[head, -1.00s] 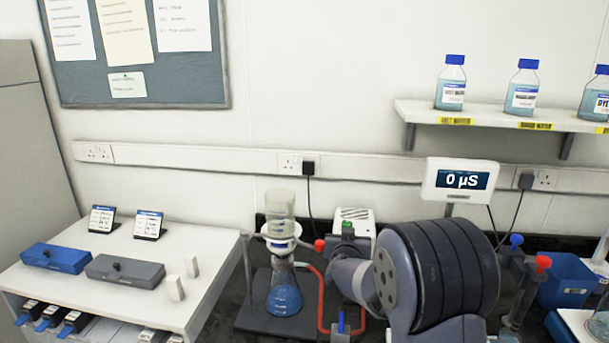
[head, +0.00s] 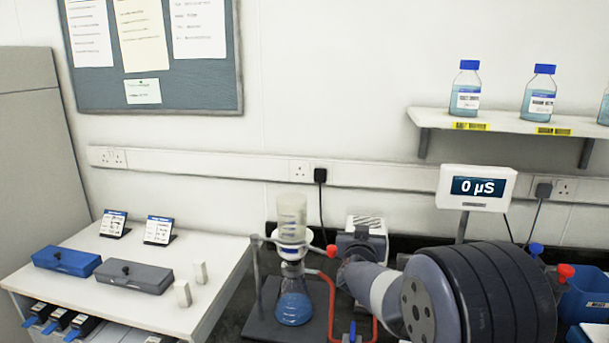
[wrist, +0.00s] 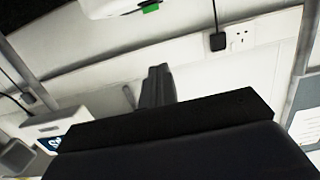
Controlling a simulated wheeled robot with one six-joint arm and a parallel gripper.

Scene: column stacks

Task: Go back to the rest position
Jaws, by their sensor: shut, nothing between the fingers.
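My gripper (wrist: 157,86) shows in the wrist view as narrow grey fingers closed together beyond a dark palm, with nothing between them. It points toward the white wall and touches nothing that I can see. In the head view my arm's large dark joint fills the lower right, and the gripper itself is not visible there.
A filter flask with blue liquid (head: 294,307) stands left of my arm, joined to a red hose. The 0 µS meter (head: 477,187) is behind my arm. Bottles stand on the shelf (head: 488,122). The white side table (head: 215,255) holds two boxes.

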